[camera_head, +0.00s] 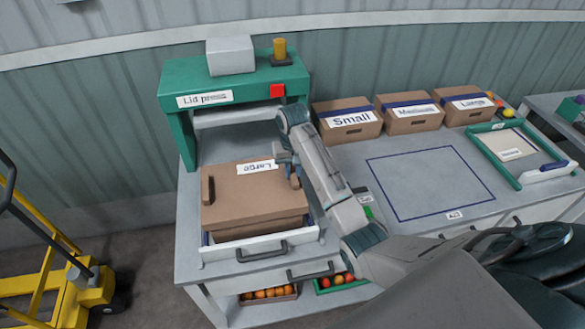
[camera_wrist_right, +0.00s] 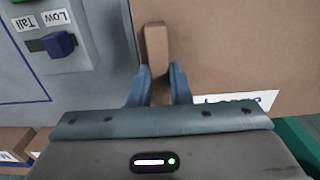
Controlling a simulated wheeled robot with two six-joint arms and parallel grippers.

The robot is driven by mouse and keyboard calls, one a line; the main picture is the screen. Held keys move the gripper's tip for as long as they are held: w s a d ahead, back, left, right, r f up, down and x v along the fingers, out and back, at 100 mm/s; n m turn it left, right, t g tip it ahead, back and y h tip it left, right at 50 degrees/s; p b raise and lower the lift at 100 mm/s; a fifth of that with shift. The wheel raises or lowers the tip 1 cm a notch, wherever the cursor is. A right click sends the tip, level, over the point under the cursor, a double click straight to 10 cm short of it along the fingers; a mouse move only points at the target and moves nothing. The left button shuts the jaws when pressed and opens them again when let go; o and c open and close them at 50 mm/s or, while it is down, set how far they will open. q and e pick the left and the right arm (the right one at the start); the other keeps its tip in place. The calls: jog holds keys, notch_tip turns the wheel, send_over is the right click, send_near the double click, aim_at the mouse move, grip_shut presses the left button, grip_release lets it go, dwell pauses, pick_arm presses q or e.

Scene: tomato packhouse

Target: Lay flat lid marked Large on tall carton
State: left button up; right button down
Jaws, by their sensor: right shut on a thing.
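The brown flat lid (camera_head: 250,190) with a white "Large" label lies over the brown tall carton (camera_head: 262,232) on the left of the bench. I cannot tell whether it rests fully on the carton. A raised grip block stands at each side of the lid. My right gripper (camera_head: 290,172) is shut on the right-hand block. In the right wrist view, the fingers (camera_wrist_right: 159,88) close around this block of the lid (camera_wrist_right: 220,50), and part of the label shows. My left gripper is not in view.
The green lid press (camera_head: 180,130) stands behind the carton. A white drawer front with a handle (camera_head: 262,251) is before it. Boxes marked Small (camera_head: 350,132) and others stand at the back. A blue-outlined area (camera_head: 430,180) is empty. A blue Tall/Low switch (camera_wrist_right: 60,44) sits beside the lid.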

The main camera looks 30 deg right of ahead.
dwell(0.4)
jog(key=c, duration=1.3)
grip_release()
jog(key=shift+o, duration=0.2)
jog(key=shift+r, duration=0.1)
